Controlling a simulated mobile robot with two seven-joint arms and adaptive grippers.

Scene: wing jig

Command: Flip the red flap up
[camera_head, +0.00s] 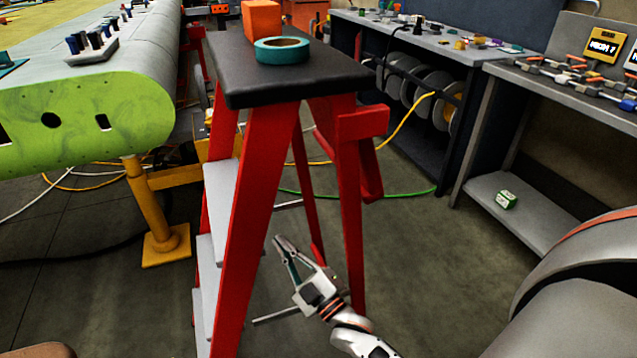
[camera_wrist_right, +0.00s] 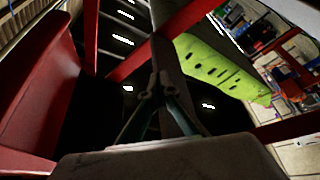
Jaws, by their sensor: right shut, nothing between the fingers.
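The red flap (camera_head: 362,123) is at the right side of the red stepladder, just under its black top, and a part of it hangs down. My right gripper (camera_head: 282,240) is low beside the ladder, well below the flap and apart from it. Its fingers are shut and empty. In the right wrist view the fingertips (camera_wrist_right: 157,75) meet and point up towards the ladder's underside. A broad red panel at the left of that view may be the flap, but I cannot tell. My left gripper is not in view.
The stepladder's black top (camera_head: 340,75) holds a teal tape roll (camera_head: 282,50) and an orange block (camera_head: 262,20). Red ladder legs (camera_head: 262,200) stand close to my right gripper. A green-ended wing (camera_head: 75,120) is at the left. Workbenches line the right; cables cross the floor.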

